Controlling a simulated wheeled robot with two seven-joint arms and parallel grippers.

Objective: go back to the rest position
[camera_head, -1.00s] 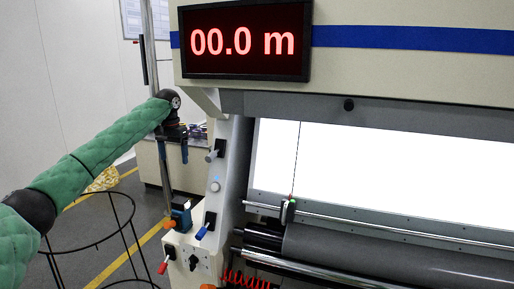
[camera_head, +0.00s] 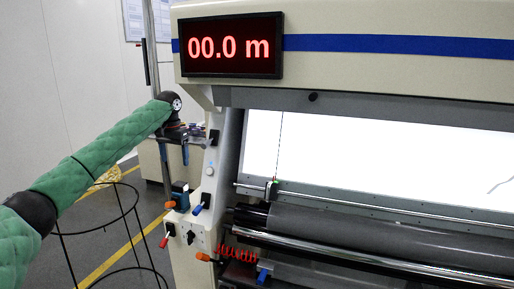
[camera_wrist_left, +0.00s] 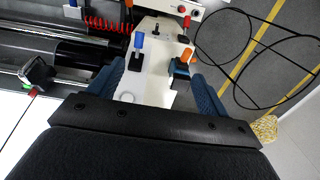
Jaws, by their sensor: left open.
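My left arm comes in from the left in green padding. Its gripper (camera_head: 175,165) points down beside the machine's white side panel (camera_head: 209,185). In the left wrist view the gripper (camera_wrist_left: 155,78) is open, its two dark blue fingers spread apart. Nothing is held between them. Below the fingers lie the panel with its blue-capped lever (camera_wrist_left: 138,42) and a blue clamp-like part (camera_wrist_left: 182,68) with an orange knob. I cannot tell whether the fingers touch anything. My right gripper is not in view.
The inspection machine has a red display (camera_head: 231,46) reading 00.0 m, a bright backlit panel (camera_head: 350,150) and a dark roller (camera_head: 380,235). A red coiled cable (camera_head: 238,253) hangs by the panel. A black wire stand (camera_head: 100,228) stands on the floor at left.

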